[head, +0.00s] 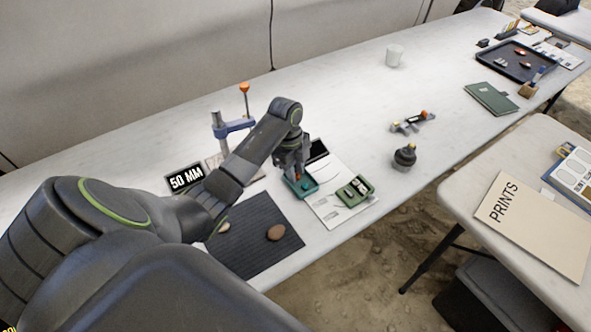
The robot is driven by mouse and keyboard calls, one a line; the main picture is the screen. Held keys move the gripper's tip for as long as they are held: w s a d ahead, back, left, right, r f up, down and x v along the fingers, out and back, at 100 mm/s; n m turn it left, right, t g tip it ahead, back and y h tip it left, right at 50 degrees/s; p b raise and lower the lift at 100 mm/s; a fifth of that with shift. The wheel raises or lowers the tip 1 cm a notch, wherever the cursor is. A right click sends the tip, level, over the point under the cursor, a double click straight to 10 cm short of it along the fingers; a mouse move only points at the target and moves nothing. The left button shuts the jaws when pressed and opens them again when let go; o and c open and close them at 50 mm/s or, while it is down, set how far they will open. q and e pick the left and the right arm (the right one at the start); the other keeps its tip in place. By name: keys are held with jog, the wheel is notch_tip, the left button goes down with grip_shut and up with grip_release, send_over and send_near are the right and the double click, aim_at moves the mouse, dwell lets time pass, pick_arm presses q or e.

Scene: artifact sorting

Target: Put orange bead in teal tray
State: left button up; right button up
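The small teal tray (308,190) lies on the long white table at the left edge of a white printed sheet. My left gripper (297,177) points down over this tray and hides part of it. A small orange-red spot, perhaps the orange bead (299,178), shows at the fingertips. I cannot tell whether it is held or lies in the tray. The finger gap is too small to read. My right gripper is not in view.
A dark ribbed mat (255,257) with two brownish pieces lies in front. A green tray (364,184) with small pieces sits right of the gripper. A stand with an orange knob (244,88) and a 50 MM sign (186,178) are left. The table's middle is mostly clear.

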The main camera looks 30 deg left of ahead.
pick_arm(q)
notch_tip(320, 180, up, 12)
jog(key=a+p, duration=0.1)
jog(key=p, duration=0.2)
jog(key=shift+a+r, duration=0.15)
jog(key=shift+a, duration=0.25)
dwell(0.4)
